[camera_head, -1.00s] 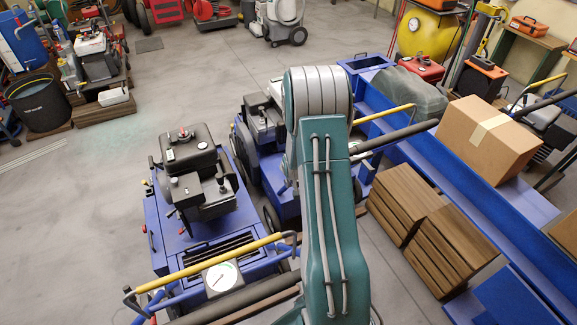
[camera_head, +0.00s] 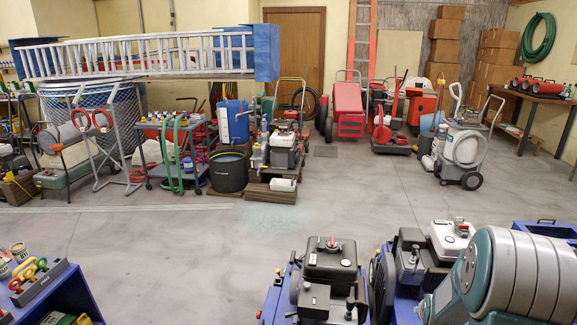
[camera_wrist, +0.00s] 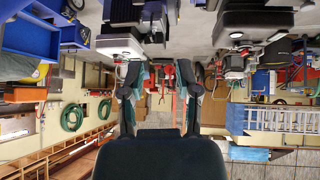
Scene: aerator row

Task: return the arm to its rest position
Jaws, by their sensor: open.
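My arm (camera_head: 520,275) shows as a teal and grey rounded joint at the lower right of the head view; its gripper end is not seen there. In the wrist view my gripper (camera_wrist: 158,82) has its two dark fingers apart, with nothing between them. The wrist view is upside down, with the floor and machines at its top. The gripper appears clear of contact.
Blue aerator machines with black engines (camera_head: 328,262) stand close beside my arm at the lower right. A blue shelf (camera_head: 62,290) is at the lower left. A black bucket (camera_head: 228,171) and a wheeled grey machine (camera_head: 464,150) stand farther back. The middle floor (camera_head: 190,250) is clear.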

